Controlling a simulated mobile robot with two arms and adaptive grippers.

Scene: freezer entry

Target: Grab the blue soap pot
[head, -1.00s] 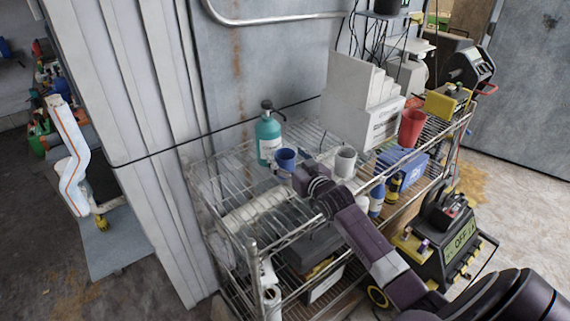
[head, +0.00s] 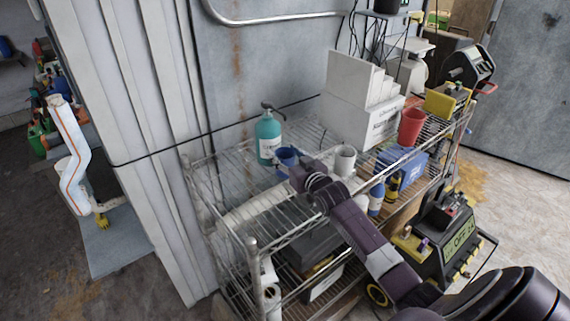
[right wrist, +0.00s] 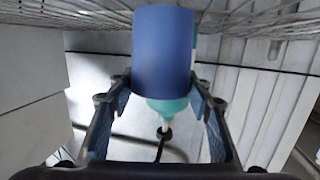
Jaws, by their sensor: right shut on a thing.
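A plain blue, cup-shaped pot (head: 286,156) stands upright on the top wire shelf in the head view. It fills the middle of the right wrist view (right wrist: 163,45). My right gripper (head: 294,173) is at the pot's near right side and shut on it, with one finger on each side in the right wrist view (right wrist: 161,86). A teal pump bottle (head: 268,138) with a dark pump and white label stands just behind the pot. Part of it shows beyond the pot in the right wrist view (right wrist: 168,106). My left gripper is not in view.
A white mug (head: 345,160) stands close to the right of my gripper. A red cup (head: 412,127) and white boxes (head: 350,110) are farther right. A metal wall panel (head: 235,70) rises behind the wire rack (head: 232,195). The shelf's left part is fairly clear.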

